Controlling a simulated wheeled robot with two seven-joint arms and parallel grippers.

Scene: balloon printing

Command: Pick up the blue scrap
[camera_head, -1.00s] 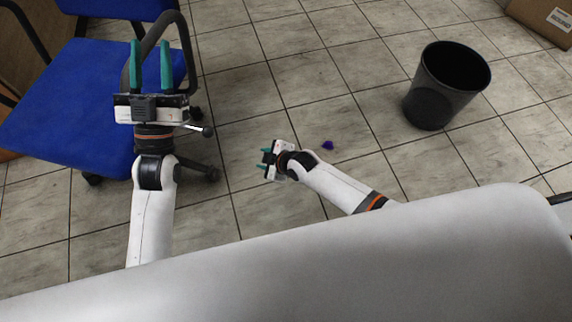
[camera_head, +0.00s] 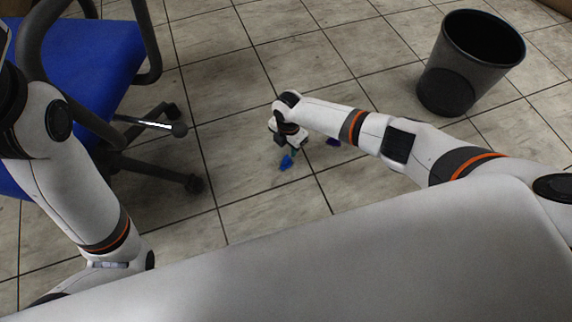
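The blue scrap (camera_head: 286,162) is a small crumpled bright blue piece on the tiled floor, near the middle of the view. My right gripper (camera_head: 290,150) points down just above and beside it, small and partly hidden by its own wrist. Its teal fingers barely show, so I cannot tell whether they are open or touching the scrap. My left arm stands large at the left edge. Its gripper is out of view.
A purple scrap (camera_head: 333,142) lies on the floor just right of my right gripper, partly behind my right arm. A black bin (camera_head: 455,75) stands at the upper right. A blue office chair (camera_head: 105,55) with black legs stands at the left.

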